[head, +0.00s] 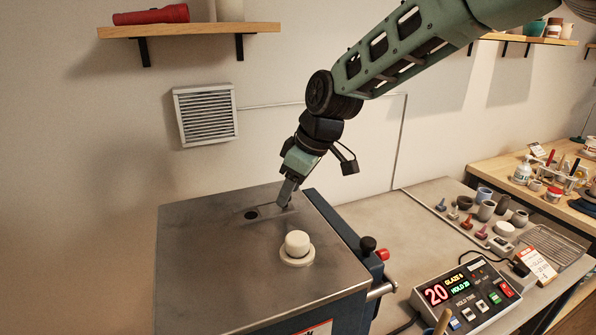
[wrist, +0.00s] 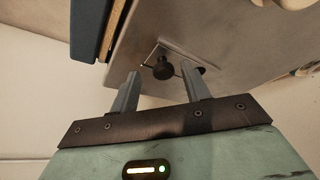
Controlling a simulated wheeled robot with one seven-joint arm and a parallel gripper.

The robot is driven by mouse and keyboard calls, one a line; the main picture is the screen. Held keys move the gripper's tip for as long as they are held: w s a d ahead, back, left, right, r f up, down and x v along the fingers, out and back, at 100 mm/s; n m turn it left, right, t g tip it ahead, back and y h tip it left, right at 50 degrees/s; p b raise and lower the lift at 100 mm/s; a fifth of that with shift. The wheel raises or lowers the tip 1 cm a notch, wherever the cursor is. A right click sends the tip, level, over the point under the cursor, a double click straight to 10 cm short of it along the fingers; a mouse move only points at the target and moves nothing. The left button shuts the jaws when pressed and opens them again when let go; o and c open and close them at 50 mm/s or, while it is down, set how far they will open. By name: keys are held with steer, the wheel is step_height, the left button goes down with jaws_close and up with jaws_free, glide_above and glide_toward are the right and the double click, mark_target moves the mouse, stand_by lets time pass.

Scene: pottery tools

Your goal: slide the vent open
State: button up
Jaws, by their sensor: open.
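The kiln's grey metal top (head: 200,240) has a dark round hole (head: 251,214) with a thin slide plate (head: 272,212) beside it. In the wrist view a small black knob (wrist: 163,68) stands on the plate, and the dark hole (wrist: 202,70) shows partly behind a finger. My gripper (head: 286,203) is over the far right part of the top, pointing down. In the wrist view my gripper (wrist: 160,82) is open, with the knob just beyond and between its fingertips. I cannot tell whether either finger touches it. In the head view the fingers hide the knob.
A cream plug (head: 297,246) stands on the kiln top, in front of the hole. A louvred grille (head: 206,114) is on the wall behind. A lit control box (head: 465,295) and several small pots (head: 487,210) are on the bench at right. The left of the kiln top is clear.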

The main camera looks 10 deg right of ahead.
steer(key=b+v, duration=0.4)
steer(key=v, duration=1.3)
steer(key=shift+b, duration=0.35)
steer(key=shift+d, duration=0.1)
steer(key=s+d+f+m+h, duration=0.1)
steer(key=s+d+f+m, duration=0.15)
steer(key=d+f, duration=0.4)
steer(key=s+d+f+m+h, duration=0.1)
steer(key=d+f+m, duration=0.35)
steer(key=f, duration=0.25)
steer(key=s+d+f+m+h, duration=0.2)
steer(key=s+d+f+m, duration=0.3)
steer(key=s+d+f, duration=0.6)
steer(key=s+a+f+n+g+b, duration=0.1)
steer(key=s+a+f+n+b, duration=0.1)
steer(key=s+a, duration=0.5)
steer(key=s+a+f+n+g+b, duration=0.1)
steer(key=s+a+n, duration=0.4)
steer(key=a, duration=0.7)
steer(key=s+f+b, duration=0.1)
steer(key=s+b, duration=0.1)
steer(key=shift+f+n+y+b, duration=0.2)
steer(key=shift+n+y+b, duration=0.1)
steer(key=shift+y+b, duration=0.1)
